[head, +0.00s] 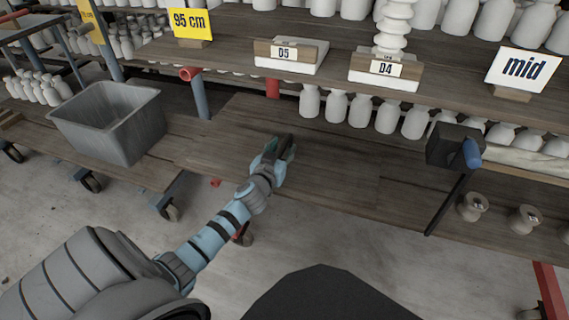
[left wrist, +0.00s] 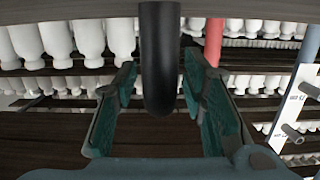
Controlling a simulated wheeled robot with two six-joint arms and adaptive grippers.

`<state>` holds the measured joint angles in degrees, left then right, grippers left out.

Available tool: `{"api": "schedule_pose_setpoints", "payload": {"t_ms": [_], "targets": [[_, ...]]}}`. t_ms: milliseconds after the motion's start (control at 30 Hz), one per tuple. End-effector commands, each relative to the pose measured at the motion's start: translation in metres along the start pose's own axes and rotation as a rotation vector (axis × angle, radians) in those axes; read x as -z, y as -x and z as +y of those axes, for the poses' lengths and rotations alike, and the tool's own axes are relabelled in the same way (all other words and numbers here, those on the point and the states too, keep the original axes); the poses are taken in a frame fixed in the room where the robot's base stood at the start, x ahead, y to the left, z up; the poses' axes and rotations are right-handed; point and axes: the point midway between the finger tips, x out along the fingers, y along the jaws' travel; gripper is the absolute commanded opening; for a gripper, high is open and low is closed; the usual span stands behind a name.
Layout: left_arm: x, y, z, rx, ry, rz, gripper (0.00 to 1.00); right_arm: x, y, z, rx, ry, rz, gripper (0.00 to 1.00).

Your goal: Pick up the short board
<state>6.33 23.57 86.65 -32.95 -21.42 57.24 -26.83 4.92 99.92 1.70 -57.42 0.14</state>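My left gripper (head: 285,148) is over the lower wooden shelf, in front of the upper shelf. In the left wrist view its teal-padded fingers (left wrist: 168,105) are spread apart. A dark rounded bar (left wrist: 160,60) reaches down between them, with visible gaps on both sides; I cannot tell what it belongs to. I cannot tell whether either is the short board. My right gripper is not in view.
A grey bin (head: 125,128) sits on the lower shelf at left. Several white vases (head: 360,110) stand under the upper shelf. Signs read 95 cm (head: 188,22) and mid (head: 524,68). The middle lower shelf is clear.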

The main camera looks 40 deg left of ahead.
Motion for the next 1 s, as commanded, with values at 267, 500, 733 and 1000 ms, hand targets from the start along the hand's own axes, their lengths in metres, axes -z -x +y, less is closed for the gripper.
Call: {"api": "schedule_pose_setpoints", "payload": {"t_ms": [267, 500, 733, 1000], "targets": [[0.0004, -0.0029, 0.0000, 0.000, 0.000, 0.000, 0.30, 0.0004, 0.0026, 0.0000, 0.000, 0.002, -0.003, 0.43], [0.0003, -0.0027, 0.0000, 0.000, 0.000, -0.001, 0.00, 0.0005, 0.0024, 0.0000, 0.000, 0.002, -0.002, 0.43], [0.0001, -0.0026, 0.0000, 0.000, 0.000, -0.001, 0.00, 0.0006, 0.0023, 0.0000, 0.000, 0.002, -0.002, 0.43], [0.0021, -0.0027, 0.0003, -0.001, 0.000, 0.002, 0.00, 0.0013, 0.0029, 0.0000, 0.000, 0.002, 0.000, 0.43]]}}
